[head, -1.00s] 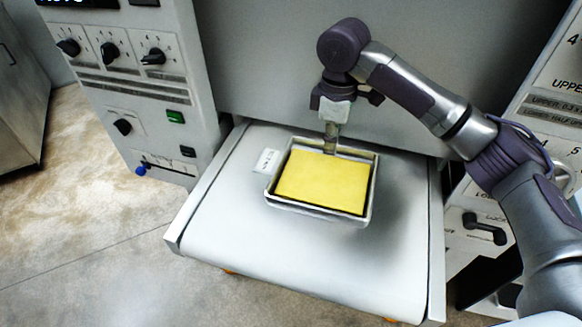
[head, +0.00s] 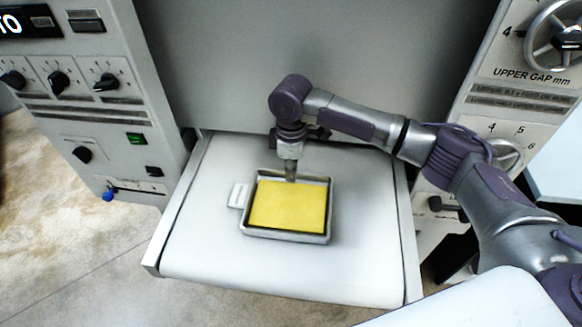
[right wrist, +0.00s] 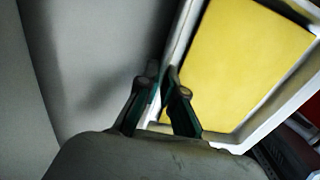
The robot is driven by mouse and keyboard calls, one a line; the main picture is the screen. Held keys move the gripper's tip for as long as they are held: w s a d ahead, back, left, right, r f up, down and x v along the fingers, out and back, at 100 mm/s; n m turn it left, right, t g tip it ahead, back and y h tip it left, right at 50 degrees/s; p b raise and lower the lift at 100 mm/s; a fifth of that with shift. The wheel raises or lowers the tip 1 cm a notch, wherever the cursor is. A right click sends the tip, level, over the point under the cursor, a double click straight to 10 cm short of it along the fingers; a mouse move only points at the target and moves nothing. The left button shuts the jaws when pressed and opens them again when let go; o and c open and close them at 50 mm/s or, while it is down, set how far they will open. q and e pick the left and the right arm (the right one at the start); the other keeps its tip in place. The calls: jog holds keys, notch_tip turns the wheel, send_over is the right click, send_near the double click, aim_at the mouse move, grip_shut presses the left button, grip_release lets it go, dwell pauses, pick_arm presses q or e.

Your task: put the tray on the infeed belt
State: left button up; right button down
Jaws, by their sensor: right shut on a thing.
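The tray (head: 288,237) is a shallow pale rectangular pan with a yellow sheet (head: 288,205) inside and a small white tag (head: 238,195) at its left side. It is over the middle of the white infeed belt (head: 200,240) and looks about level. I cannot tell whether its underside touches the belt. My right gripper (head: 290,178) points down at the tray's far wall and is shut on it. The right wrist view shows the fingers (right wrist: 167,85) at the tray wall, with the yellow sheet (right wrist: 240,60) beside them. My left gripper is not in view.
A control panel with knobs (head: 58,82) and a green switch (head: 135,138) stands left of the belt. A panel with a handwheel (head: 556,38) stands to the right. A grey housing wall (head: 300,60) rises behind the belt. The belt is bare around the tray.

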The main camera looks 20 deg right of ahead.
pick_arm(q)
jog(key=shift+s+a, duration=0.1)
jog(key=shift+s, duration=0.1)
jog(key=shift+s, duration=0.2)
pick_arm(e)
jog(key=c, duration=1.3)
grip_release()
